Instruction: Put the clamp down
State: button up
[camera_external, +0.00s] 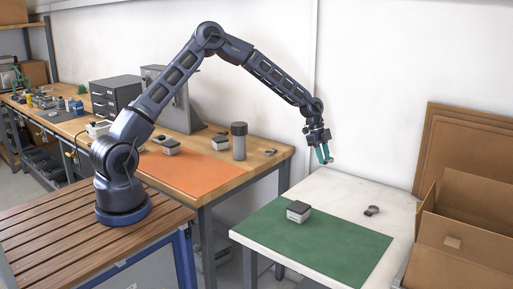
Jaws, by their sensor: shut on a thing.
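My gripper (326,158) is at the end of the raised arm, above the back left part of the white table (335,184). Its teal fingers point down and are shut on the clamp. The held clamp is too small and too hidden by the fingers to make out its shape. Below and to the right of my gripper, a small dark clamp-like piece (371,211) lies on the bare white tabletop. A similar dark piece (270,152) lies near the right end of the wooden workbench (262,169).
A green mat (335,246) covers the front of the white table, with a dark-topped box (298,211) on it. Cardboard boxes (470,222) stand at the right. The workbench bears an orange mat (197,172) and a grey cylinder (239,141). White tabletop behind the mat is mostly clear.

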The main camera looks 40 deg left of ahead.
notch_tip(320, 180, up, 11)
jog(key=a+f+n+t+y, duration=0.25)
jog(key=a+n, duration=0.55)
jog(key=a, duration=1.2)
jog(key=a+f+n+t+y, duration=0.2)
jog(key=a+n, duration=0.6)
jog(key=a, duration=1.2)
notch_tip(320, 180, up, 10)
jog(key=m+g+h, duration=0.4)
jog(key=m+h, duration=0.1)
jog(key=m, duration=1)
send_over(174, 160)
jog(key=a, duration=0.2)
jog(key=shift+y, duration=0.25)
jog(key=f, duration=1.9)
jog(key=shift+d, duration=0.25)
jog(key=shift+f, duration=0.1)
